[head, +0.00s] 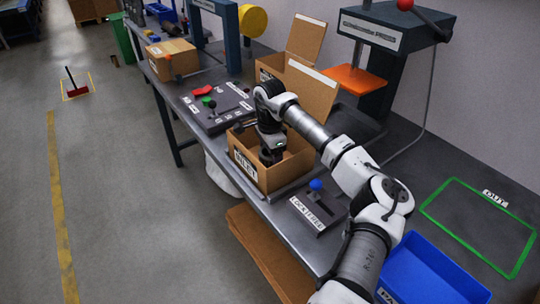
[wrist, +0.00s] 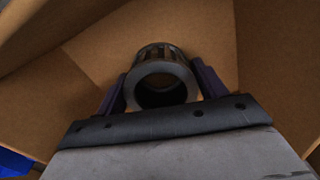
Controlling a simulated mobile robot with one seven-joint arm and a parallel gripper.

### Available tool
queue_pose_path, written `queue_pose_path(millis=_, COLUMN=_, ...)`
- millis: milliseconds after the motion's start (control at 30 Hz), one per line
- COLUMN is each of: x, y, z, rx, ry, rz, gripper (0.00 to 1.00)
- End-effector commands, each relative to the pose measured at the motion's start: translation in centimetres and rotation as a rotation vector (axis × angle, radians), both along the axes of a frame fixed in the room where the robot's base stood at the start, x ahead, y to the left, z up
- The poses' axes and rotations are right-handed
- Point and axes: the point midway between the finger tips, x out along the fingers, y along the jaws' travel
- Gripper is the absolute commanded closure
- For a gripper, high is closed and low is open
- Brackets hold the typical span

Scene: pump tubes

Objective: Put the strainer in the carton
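The strainer (wrist: 163,77) is a dark grey, ribbed, hollow cylinder with an open round end facing the wrist camera. It sits between the two dark fingers of my gripper (wrist: 162,82), which press close on both its sides. In the head view my gripper (head: 271,156) points down into an open brown carton (head: 262,177) with a label on its front, at the table's front edge. The carton's cardboard walls surround the strainer in the wrist view. The head view hides the strainer, and I cannot tell whether it touches the carton floor.
A lever box with a blue knob (head: 316,186) stands right of the carton. A blue bin (head: 430,272) and a green-outlined area (head: 480,222) lie further right. Behind are a switch panel (head: 217,105), an open-flapped box (head: 306,83) and a press (head: 385,45).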

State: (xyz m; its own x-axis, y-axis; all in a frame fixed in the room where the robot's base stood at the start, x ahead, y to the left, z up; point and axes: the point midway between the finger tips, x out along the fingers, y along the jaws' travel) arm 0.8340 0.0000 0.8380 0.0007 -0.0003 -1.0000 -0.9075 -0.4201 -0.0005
Motion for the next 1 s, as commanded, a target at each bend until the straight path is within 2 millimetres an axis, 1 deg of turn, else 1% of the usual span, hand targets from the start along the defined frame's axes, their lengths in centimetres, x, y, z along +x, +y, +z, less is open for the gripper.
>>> queue_pose_path(millis=33, x=0.0, y=0.0, z=0.0, rx=0.0, ry=0.0, rz=0.0, gripper=0.22)
queue_pose_path(millis=100, x=0.0, y=0.0, z=0.0, rx=0.0, ry=0.0, rz=0.0, gripper=0.13)
queue_pose_path(millis=133, x=0.0, y=0.0, z=0.0, rx=0.0, ry=0.0, rz=0.0, gripper=0.12)
queue_pose_path(millis=367, x=0.0, y=0.0, z=0.1, rx=0.0, ry=0.0, rz=0.0, gripper=0.12)
queue_pose_path(millis=533, x=0.1, y=0.0, z=1.1, rx=-0.001, ry=-0.003, rz=0.0, gripper=0.12)
queue_pose_path(millis=667, x=0.1, y=0.0, z=3.4, rx=-0.002, ry=-0.003, rz=0.0, gripper=0.12)
queue_pose_path(millis=900, x=0.1, y=-0.1, z=8.7, rx=-0.002, ry=-0.003, rz=-0.002, gripper=0.12)
queue_pose_path(millis=1000, x=0.1, y=0.0, z=10.3, rx=-0.001, ry=-0.003, rz=-0.002, gripper=0.12)
